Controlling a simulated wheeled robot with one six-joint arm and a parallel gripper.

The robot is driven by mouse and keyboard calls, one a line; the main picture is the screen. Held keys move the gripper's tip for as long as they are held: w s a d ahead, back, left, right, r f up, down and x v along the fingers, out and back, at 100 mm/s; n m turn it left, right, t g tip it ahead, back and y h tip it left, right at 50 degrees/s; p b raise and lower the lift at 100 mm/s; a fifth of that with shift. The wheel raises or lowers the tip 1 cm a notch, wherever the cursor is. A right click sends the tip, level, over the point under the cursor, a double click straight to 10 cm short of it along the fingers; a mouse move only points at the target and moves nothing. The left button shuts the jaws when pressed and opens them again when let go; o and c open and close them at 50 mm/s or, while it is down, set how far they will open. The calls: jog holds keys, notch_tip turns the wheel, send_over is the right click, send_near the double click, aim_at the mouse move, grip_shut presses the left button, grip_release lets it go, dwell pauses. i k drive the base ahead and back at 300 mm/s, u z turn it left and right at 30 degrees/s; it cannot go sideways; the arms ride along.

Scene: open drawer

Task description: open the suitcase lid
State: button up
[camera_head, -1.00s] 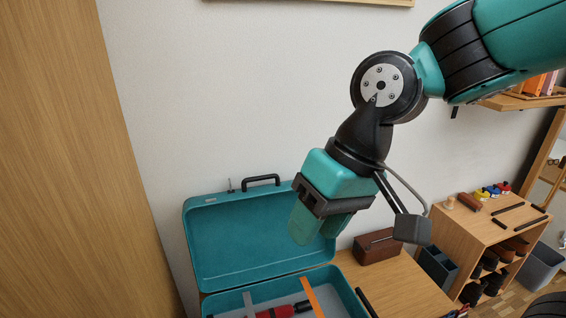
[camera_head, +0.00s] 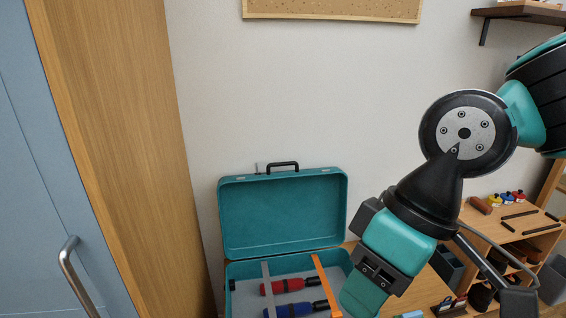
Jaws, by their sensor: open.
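The teal suitcase stands on a wooden surface against the wall. Its lid (camera_head: 283,212) is raised and stands upright at the back, with a black handle (camera_head: 283,166) on its top edge. The open base (camera_head: 241,271) holds a red-handled tool (camera_head: 285,286), a blue-handled tool (camera_head: 292,310), a grey strip and an orange strip. My gripper (camera_head: 362,296) is to the right of the lid, in front of the base's right side, pointing down and left. It appears apart from the lid and holds nothing that I can see. Its fingertips are partly hidden.
A wooden shelf unit (camera_head: 500,225) with several small items stands at the right. A tall wooden panel (camera_head: 130,150) and a blue door with a metal handle (camera_head: 72,275) are at the left. The wall above the lid is clear.

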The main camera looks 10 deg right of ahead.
aim_at(268, 214)
jog(key=u, duration=0.05)
jog(key=i, duration=1)
jog(key=z, duration=0.1)
